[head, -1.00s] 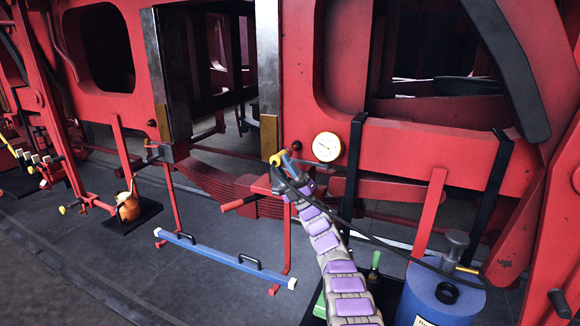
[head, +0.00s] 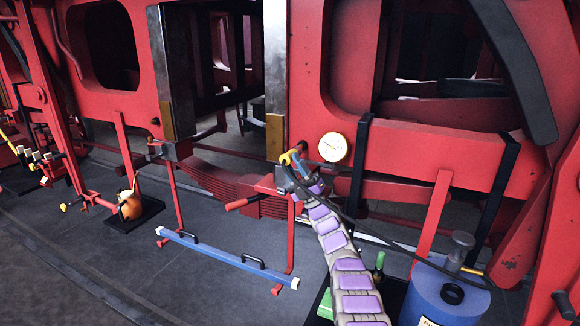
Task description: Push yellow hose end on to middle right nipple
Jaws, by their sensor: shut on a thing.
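My gripper (head: 290,164) is at the end of my purple-padded arm, shut on the yellow hose end (head: 285,158). It is in front of the red frame, left of and slightly below the white round gauge (head: 333,147). A black hose (head: 385,238) runs from my gripper down to the right to the blue tank (head: 440,296). A small blue part (head: 299,151) shows beside the yellow end; I cannot tell what it belongs to. The middle right nipple is not clearly visible, and I cannot tell whether the hose end touches it.
A red-handled bar (head: 242,203) is just left of my gripper. A blue bar with black handles (head: 225,258) lies low at the left front. An orange can (head: 130,206) stands on a black tray farther left. Black straps (head: 359,170) hang right of the gauge. Grey floor is open at front left.

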